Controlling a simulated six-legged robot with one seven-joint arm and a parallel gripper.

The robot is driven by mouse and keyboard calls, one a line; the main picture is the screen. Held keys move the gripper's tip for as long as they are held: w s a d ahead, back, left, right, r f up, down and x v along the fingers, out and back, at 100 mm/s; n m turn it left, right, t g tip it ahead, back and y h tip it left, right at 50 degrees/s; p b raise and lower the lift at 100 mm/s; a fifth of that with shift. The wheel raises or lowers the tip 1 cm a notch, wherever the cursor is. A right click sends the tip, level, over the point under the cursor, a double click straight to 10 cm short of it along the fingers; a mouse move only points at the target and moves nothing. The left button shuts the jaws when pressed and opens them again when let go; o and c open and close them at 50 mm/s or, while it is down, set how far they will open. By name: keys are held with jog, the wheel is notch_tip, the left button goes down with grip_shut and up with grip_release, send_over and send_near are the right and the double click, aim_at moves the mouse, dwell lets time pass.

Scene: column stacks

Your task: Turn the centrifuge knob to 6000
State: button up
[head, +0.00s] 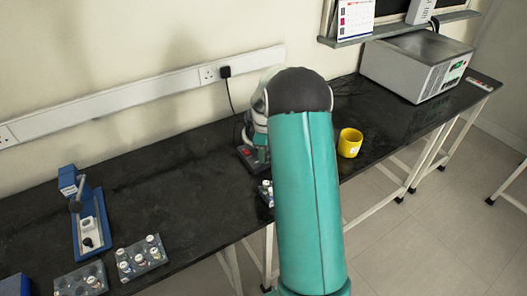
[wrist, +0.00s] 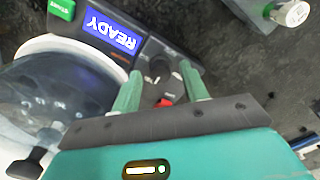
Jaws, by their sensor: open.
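The centrifuge (head: 245,156) stands on the dark bench in the head view, largely hidden behind my teal arm. In the wrist view its dark panel shows a blue display (wrist: 110,31) reading READY, upside down, and a green START button (wrist: 62,8). A dark round knob (wrist: 160,66) is on the panel, with a red switch (wrist: 165,102) nearby. My gripper (wrist: 161,71) is open, its two green fingers on either side of the knob in the picture. I cannot tell whether they touch it. The knob's pointer and scale are too blurred to read. My arm hides the gripper in the head view.
A clear domed lid (wrist: 50,95) fills the left of the wrist view. A vial rack (head: 266,193) sits near the bench's front edge. A yellow mug (head: 350,143) stands to the right, and a grey boxy instrument (head: 405,68) beyond. A blue device (head: 75,185) and more racks are left.

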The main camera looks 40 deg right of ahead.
jog(key=shift+f, duration=0.1)
grip_shut()
jog(key=shift+m, duration=0.4)
jog(key=m, duration=0.3)
jog(key=shift+m, duration=0.3)
jog(key=m, duration=0.4)
jog(key=shift+m, duration=0.3)
jog(key=m, duration=0.9)
